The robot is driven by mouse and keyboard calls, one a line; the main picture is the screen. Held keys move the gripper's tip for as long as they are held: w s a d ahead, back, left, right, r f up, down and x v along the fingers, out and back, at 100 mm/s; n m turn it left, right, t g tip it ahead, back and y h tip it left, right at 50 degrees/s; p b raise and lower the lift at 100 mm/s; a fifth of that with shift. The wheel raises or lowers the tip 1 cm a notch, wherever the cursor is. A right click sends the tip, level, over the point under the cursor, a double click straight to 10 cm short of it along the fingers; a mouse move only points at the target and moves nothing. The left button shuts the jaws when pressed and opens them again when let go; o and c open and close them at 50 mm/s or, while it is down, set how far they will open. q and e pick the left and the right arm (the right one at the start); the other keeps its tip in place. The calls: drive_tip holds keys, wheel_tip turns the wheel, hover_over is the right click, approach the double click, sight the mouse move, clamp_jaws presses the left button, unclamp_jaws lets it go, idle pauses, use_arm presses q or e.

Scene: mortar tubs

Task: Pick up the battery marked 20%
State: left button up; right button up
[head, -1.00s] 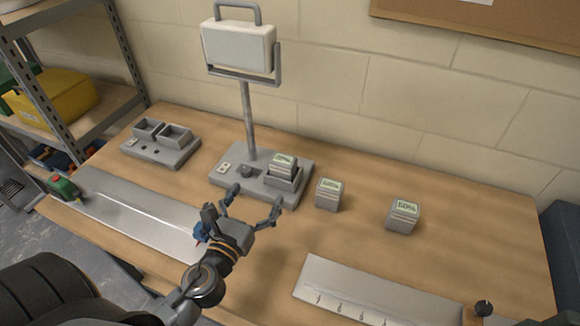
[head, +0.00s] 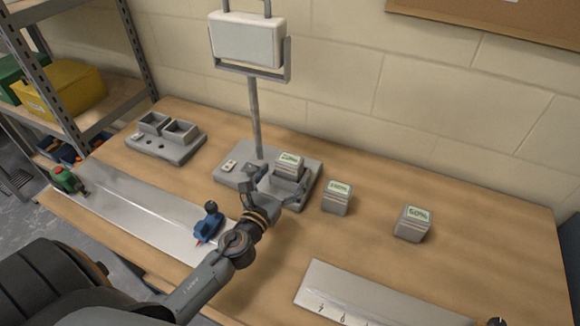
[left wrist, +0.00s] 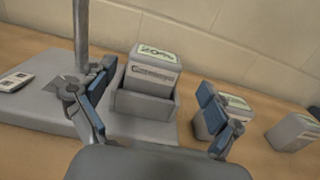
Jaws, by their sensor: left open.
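The battery marked 20% (head: 289,168) is a pale grey block with a greenish label. It sits upright in the square socket of the lamp's grey base (head: 232,178). In the left wrist view the 20% label reads clearly on the battery (left wrist: 154,70), and the socket hides its lower part. My left gripper (head: 279,190) is at the socket, in front of the battery. In the left wrist view its fingers (left wrist: 146,100) are spread wide, one to each side of the battery, with nothing between them gripped. My right gripper does not show.
A second battery (head: 336,198) stands just right of the base, and one marked 60% (head: 412,223) stands farther right. The lamp post (head: 254,115) rises behind the socket. An empty two-socket charger (head: 165,143) is at left. Bare table lies in front of the batteries.

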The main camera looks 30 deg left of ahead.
sight(286, 167)
use_arm(q)
drive_tip(key=w, duration=0.2)
drive_tip(key=w+a+p, duration=0.1)
drive_tip(key=w, duration=0.1)
drive_tip(key=shift+w, duration=0.75)
drive_tip(key=shift+s, duration=0.15)
drive_tip(key=c, duration=1.6)
drive_tip(key=shift+r, duration=0.15)
drive_tip(key=shift+c, duration=0.2)
